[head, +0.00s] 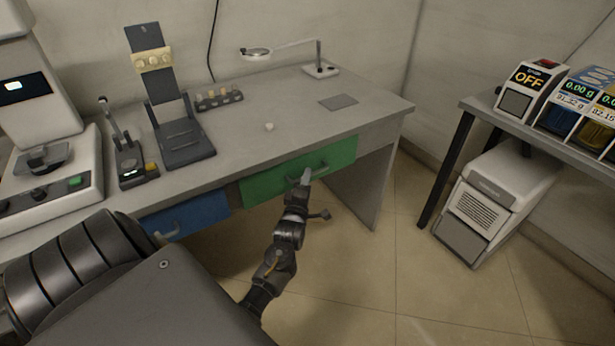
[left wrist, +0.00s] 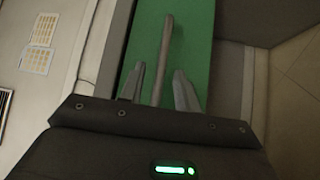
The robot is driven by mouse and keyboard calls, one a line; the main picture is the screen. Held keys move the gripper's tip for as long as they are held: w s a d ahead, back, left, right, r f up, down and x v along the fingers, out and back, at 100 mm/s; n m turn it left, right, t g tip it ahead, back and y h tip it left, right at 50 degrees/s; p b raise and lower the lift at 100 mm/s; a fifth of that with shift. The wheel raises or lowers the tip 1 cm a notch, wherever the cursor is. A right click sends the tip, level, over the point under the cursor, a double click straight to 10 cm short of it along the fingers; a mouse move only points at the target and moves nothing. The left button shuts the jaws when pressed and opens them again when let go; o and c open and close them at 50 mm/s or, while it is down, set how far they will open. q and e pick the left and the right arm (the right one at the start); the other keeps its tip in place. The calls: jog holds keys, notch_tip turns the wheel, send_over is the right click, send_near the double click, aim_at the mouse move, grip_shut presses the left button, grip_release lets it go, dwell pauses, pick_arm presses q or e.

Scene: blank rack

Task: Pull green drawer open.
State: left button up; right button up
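The green drawer (head: 262,186) sits under the right part of the grey desk, and its front looks flush with the desk. Its bar handle (head: 322,168) is partly hidden by my left gripper (head: 304,177). In the left wrist view, the green front (left wrist: 200,40) fills the upper middle and the grey handle (left wrist: 164,55) runs between the two fingers of my left gripper (left wrist: 160,88). The fingers stand apart on either side of the handle, with a visible gap on the right side. My right gripper is not in view.
A blue drawer (head: 188,216) sits left of the green one. The grey desk (head: 300,120) carries a microscope-like device, a stand, a vial rack and a magnifier lamp. A side table (head: 480,108) with a white unit (head: 495,195) below stands right. Floor before the drawer is clear.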

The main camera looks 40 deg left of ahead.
pick_arm(q)
jog(key=shift+x, duration=0.95)
grip_shut()
